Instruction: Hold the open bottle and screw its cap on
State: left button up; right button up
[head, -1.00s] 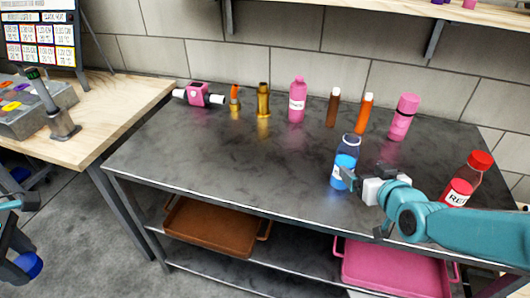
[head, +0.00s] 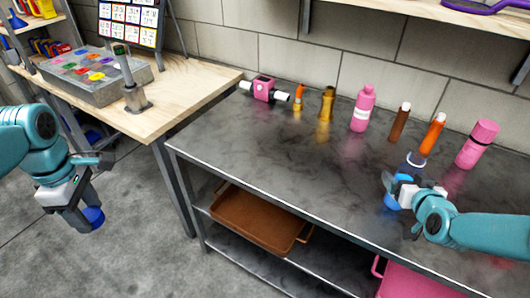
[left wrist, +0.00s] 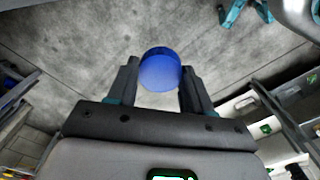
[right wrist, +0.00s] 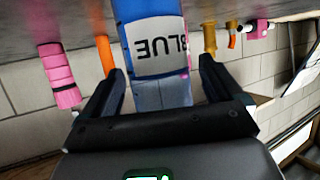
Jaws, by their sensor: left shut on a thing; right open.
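The open bottle is clear with blue contents and a bare neck (head: 415,160); it stands upright on the dark table. In the right wrist view its body (right wrist: 158,50) carries a white label reading "BLUE". My right gripper (head: 394,190) is open, with its fingers on either side of the bottle; in the right wrist view gaps show beside it. The blue cap (left wrist: 160,70) is between the fingers of my left gripper (left wrist: 158,85), which is shut on it. In the head view the cap (head: 93,217) hangs over the floor, left of the table.
Behind the bottle stand a pink tumbler (head: 477,144), an orange bottle (head: 432,134), a brown bottle (head: 400,122) and a pink bottle (head: 362,108). A wooden bench (head: 185,90) adjoins at left. The table's middle (head: 290,160) is clear.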

jog(key=shift+w+f, duration=0.1)
jog(key=shift+w, duration=0.15)
pick_arm(q)
jog(key=shift+s, duration=0.15)
pick_arm(e)
jog(key=shift+s, duration=0.15)
jog(key=shift+c, duration=0.2)
jog(key=c, duration=1.2)
jog(key=shift+r, duration=0.25)
